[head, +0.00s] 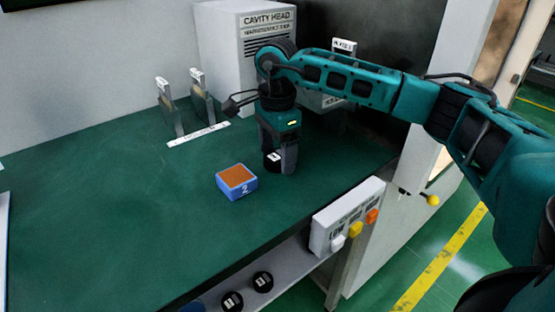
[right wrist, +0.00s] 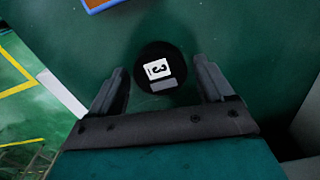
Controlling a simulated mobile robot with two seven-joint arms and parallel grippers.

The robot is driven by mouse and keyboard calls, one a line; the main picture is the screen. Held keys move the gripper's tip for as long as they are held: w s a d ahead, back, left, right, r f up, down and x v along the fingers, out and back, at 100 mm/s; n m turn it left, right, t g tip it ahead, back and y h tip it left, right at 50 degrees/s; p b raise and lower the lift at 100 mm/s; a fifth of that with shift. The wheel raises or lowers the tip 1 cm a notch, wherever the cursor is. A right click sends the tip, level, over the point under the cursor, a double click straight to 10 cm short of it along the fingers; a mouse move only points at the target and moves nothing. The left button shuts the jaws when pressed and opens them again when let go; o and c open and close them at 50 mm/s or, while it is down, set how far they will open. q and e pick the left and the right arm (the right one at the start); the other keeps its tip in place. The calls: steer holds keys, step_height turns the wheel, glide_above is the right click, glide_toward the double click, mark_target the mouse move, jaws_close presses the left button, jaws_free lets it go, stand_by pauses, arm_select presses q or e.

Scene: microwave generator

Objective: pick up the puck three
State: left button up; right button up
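Puck three (right wrist: 159,68) is a round black puck with a white label marked 3. In the right wrist view it lies on the green bench top, at the mouth of my right gripper (right wrist: 162,78). The fingers are apart, one on each side of the puck, with a narrow gap showing. In the head view my right gripper (head: 280,163) points down at the bench, and the puck (head: 272,160) shows partly between the fingers. My left gripper is not in view.
A blue block with an orange top, marked 2 (head: 237,181), sits left of the gripper. The white cavity head box (head: 225,50) and upright brackets (head: 172,112) stand behind. A control box with knobs (head: 345,218) is at the front edge. Two black pucks (head: 247,290) lie on a lower shelf.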

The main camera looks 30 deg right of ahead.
steer(key=c, duration=0.9)
steer(key=shift+r, duration=0.1)
